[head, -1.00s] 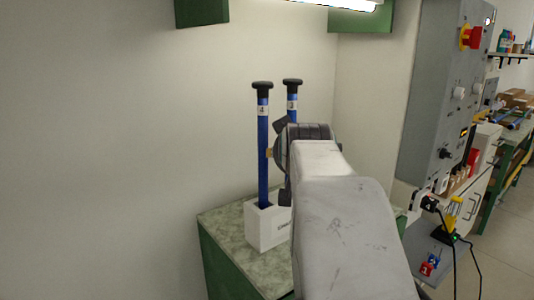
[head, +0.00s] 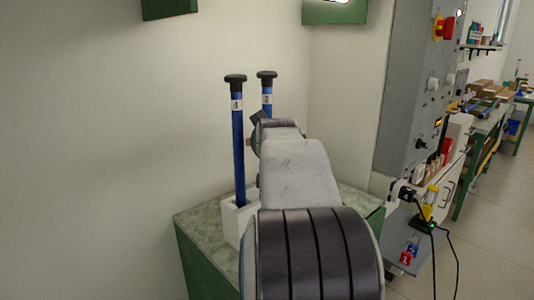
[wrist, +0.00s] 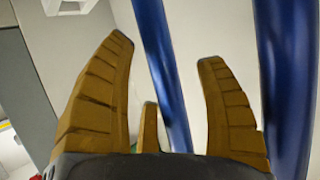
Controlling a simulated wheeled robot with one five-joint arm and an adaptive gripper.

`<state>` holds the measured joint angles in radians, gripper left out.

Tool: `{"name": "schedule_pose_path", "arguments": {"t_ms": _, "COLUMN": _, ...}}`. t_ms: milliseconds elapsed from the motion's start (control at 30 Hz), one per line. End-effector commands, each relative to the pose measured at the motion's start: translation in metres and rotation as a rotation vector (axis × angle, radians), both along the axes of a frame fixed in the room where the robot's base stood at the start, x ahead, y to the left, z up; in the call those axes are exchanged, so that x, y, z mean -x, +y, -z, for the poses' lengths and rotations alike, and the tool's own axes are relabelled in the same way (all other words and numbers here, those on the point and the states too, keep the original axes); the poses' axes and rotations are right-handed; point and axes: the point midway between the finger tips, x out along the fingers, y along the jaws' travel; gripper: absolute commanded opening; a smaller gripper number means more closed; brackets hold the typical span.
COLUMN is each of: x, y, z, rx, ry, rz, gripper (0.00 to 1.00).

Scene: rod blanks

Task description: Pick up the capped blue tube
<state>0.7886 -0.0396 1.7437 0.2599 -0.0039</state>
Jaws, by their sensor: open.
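Two blue tubes with black caps stand upright at the back of the counter. The left tube (head: 238,150), labelled 4, stands in a white holder (head: 232,222); the other tube (head: 267,97) is partly hidden behind my arm. In the wrist view my gripper (wrist: 168,50) is open, with brown ribbed fingers. One blue tube (wrist: 160,70) shows between the fingers, and another blue tube (wrist: 286,80) passes to the right of the right finger. I cannot tell whether any finger touches a tube. In the head view my arm hides the fingers.
A green cabinet with a speckled top (head: 200,222) carries the holder, close to the walls. A grey control panel (head: 415,100) stands to the right. The cabinet top's left part is clear.

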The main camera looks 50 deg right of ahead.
Motion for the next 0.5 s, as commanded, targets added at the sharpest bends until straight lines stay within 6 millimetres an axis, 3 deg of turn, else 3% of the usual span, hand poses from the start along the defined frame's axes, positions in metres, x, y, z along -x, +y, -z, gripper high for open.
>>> {"name": "schedule_pose_path", "arguments": {"t_ms": 267, "x": -0.001, "y": -0.001, "z": 0.0004, "rx": 0.001, "ry": -0.001, "rz": 0.0, "gripper": 0.68}}
{"name": "schedule_pose_path", "arguments": {"t_ms": 500, "x": -0.0009, "y": -0.0009, "z": 0.0004, "rx": 0.001, "ry": -0.001, "rz": 0.0, "gripper": 0.46}}
